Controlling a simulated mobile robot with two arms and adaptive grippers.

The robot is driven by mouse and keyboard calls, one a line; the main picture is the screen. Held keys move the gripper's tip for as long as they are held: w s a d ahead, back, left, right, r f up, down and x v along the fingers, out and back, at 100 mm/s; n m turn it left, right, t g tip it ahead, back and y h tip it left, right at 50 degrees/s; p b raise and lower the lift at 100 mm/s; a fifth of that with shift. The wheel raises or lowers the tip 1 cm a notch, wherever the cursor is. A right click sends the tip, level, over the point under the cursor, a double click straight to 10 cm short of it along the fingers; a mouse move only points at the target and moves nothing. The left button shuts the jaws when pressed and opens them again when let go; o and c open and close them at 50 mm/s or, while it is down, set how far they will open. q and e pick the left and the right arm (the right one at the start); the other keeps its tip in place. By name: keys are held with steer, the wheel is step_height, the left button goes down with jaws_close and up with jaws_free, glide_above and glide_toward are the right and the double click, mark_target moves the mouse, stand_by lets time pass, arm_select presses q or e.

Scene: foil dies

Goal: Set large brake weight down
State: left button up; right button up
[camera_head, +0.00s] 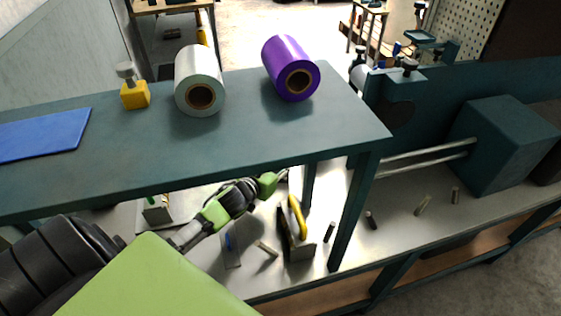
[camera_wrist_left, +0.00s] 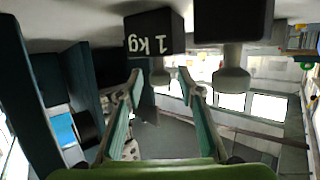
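In the left wrist view, a dark block-shaped weight marked "1 kg" (camera_wrist_left: 153,32), its lettering upside down, has a round knob (camera_wrist_left: 161,72) pointing down the picture. A larger-looking dark block (camera_wrist_left: 233,20) beside it has a similar pale knob (camera_wrist_left: 232,80). My left gripper (camera_wrist_left: 160,75) is open, its teal-padded fingers apart. The 1 kg knob appears between the fingertips, with gaps on both sides. I cannot tell which block is the large brake weight. In the head view, a yellow weight (camera_head: 134,94) with a metal knob stands on the raised table.
The raised table (camera_head: 200,150) holds a blue mat (camera_head: 45,134), a silver roll (camera_head: 200,80) and a purple roll (camera_head: 290,68). Its front edge and legs hide part of the lower bench (camera_head: 400,210). Small loose pieces and a yellow-handled object (camera_head: 297,216) are on that bench.

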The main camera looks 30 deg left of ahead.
arm_select(q)
steer(key=v, duration=1.2)
stand_by(0.3)
